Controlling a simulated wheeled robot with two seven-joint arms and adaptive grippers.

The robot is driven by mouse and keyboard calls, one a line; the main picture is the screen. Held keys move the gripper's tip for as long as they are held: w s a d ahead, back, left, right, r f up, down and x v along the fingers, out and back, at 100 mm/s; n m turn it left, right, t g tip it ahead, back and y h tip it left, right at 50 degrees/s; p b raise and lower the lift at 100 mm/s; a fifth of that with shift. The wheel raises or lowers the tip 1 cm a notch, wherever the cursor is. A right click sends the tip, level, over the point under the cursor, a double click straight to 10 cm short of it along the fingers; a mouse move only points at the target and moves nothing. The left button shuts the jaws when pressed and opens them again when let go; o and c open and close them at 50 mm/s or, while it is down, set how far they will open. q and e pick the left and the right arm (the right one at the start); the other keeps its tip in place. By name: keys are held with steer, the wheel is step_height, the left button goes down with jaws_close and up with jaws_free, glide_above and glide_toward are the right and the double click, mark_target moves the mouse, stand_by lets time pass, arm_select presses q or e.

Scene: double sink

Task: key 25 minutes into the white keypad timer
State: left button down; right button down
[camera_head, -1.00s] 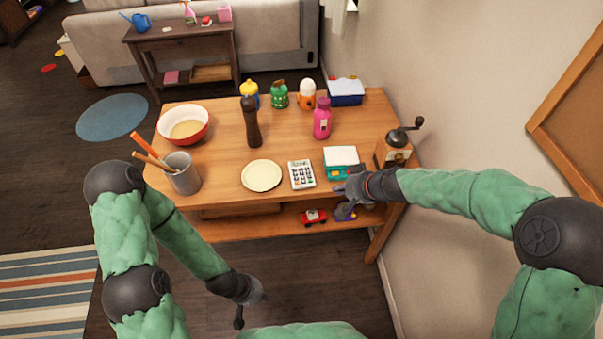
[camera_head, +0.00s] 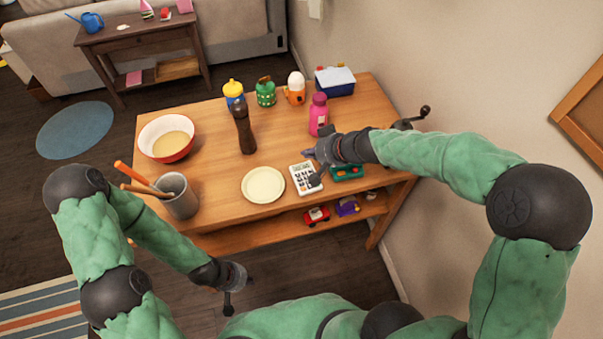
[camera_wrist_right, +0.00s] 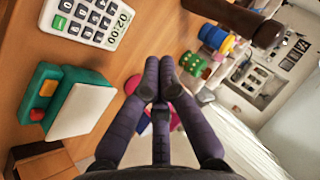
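The white keypad timer (camera_head: 301,171) lies on the wooden table between the cream plate and the teal device, partly covered by my right gripper. In the right wrist view the timer (camera_wrist_right: 88,18) shows dark keys, a green key and a display that seems to read 02:00; its edge is cut off. My right gripper (camera_head: 312,157) is over the timer's right side in the head view; contact cannot be told. In the wrist view its fingertips (camera_wrist_right: 160,68) are together, with nothing between them. My left gripper (camera_head: 240,279) hangs in front of the table, its fingers unclear.
A teal device with a white top (camera_wrist_right: 85,107) lies beside the timer. The cream plate (camera_head: 263,185) is left of it. A dark pepper mill (camera_head: 244,127), pink bottle (camera_head: 318,114), bowl (camera_head: 166,138) and grey utensil cup (camera_head: 180,198) stand around.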

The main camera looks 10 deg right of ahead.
steer(key=shift+f, duration=0.15)
steer(key=b, duration=0.6)
glide_above(302, 174)
steer(key=s+d, duration=0.2)
step_height(302, 174, down, 7)
steer(key=shift+a+f, duration=0.15)
steer(key=shift+f, duration=0.05)
steer(key=shift+f+b, duration=0.6)
stand_by(0.5)
steer(key=shift+f+b, duration=0.4)
steer(key=shift+b, duration=0.3)
steer(key=shift+f+b, duration=0.25)
steer(key=shift+b, duration=0.1)
stand_by(0.5)
steer(key=shift+r+p, duration=0.4)
steer(key=shift+r, duration=0.3)
